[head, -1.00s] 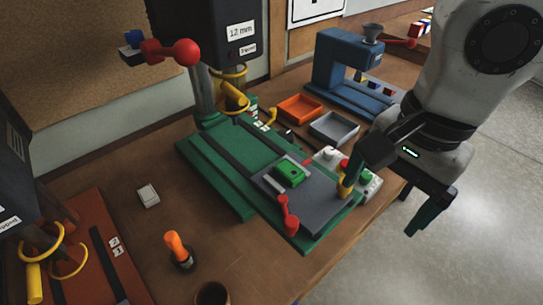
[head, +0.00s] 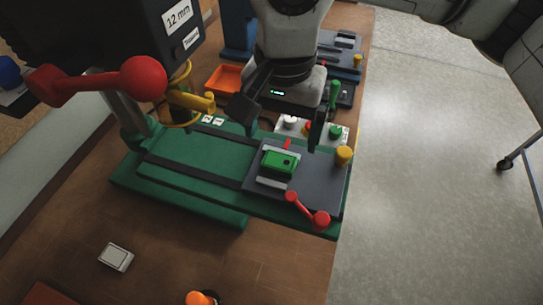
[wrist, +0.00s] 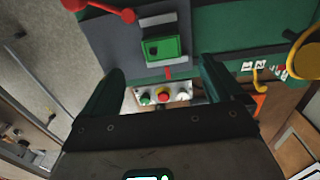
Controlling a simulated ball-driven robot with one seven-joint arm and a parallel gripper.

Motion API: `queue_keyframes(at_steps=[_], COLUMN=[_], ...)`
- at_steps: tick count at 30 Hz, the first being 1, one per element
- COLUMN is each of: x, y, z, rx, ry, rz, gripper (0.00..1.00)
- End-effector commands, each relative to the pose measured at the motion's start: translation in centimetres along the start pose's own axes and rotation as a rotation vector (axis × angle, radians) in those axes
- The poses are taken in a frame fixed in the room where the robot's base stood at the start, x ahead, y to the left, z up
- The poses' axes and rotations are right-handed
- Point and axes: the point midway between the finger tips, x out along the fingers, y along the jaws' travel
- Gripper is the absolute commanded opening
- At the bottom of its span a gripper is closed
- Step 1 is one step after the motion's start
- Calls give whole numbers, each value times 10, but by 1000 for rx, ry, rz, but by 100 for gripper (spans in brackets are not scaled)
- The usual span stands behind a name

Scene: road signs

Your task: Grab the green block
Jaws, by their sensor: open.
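The green block (head: 280,161) sits in a vise-like clamp on a dark grey plate (head: 315,185) on the green machine base (head: 190,172). A small dark mark shows on its top. It also shows in the wrist view (wrist: 161,49), beyond and between my fingers. My gripper (head: 281,128) is open and empty, with its two dark fingers spread wide. It hangs above and behind the block in the head view, apart from it. In the wrist view the gripper (wrist: 163,85) has one finger at each side.
A red-knobbed handle (head: 308,212) stands at the plate's front. A control box (head: 335,132) with coloured buttons lies behind it. The drill head (head: 100,45) with a red lever overhangs at left. An orange tray (head: 228,79) is behind. Open floor lies right.

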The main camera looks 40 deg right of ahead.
Motion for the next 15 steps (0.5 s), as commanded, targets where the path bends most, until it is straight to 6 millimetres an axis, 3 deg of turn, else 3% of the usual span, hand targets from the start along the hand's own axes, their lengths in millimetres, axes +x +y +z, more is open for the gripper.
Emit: queue_keyframes(at_steps=[15], x=[49], y=[-2], z=[-3], rx=[2], ry=[-5], rz=[1], gripper=[94])
